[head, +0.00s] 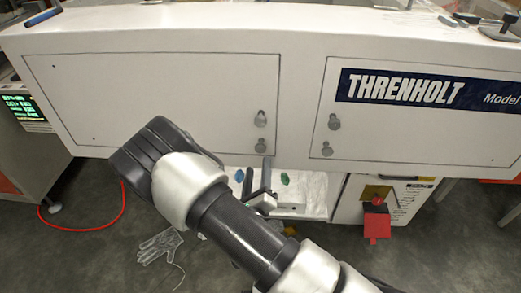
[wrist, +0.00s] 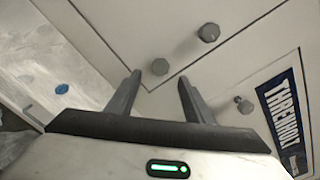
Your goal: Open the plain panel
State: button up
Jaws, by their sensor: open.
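The plain panel (head: 160,105) is a flat white door on the left of the machine's front, and it looks closed. Two grey round knobs, an upper one (head: 261,118) and a lower one (head: 260,146), sit near its right edge. In the wrist view the panel (wrist: 140,30) shows a corner, with the upper knob (wrist: 208,32) and the lower knob (wrist: 160,66) on it. My gripper (head: 258,170) is open and empty below the lower knob. In the wrist view its fingertips (wrist: 160,79) point toward that knob, which appears between them but apart.
The THRENHOLT-labelled panel (head: 430,120) is to the right, with its own two knobs (head: 333,122). Below are a white tray (head: 310,190) with small coloured bits, a red tag (head: 377,225), and a flat glove (head: 160,244) on the floor. A red cable (head: 85,230) lies at left.

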aim_at(260, 150)
jog(key=w, duration=0.5)
jog(key=w+b, duration=0.1)
jog(key=w, duration=0.3)
jog(key=shift+w+d, duration=0.2)
jog(key=shift+w, duration=0.2)
jog(key=shift+c, duration=0.4)
jog(key=shift+s, duration=0.1)
grip_shut()
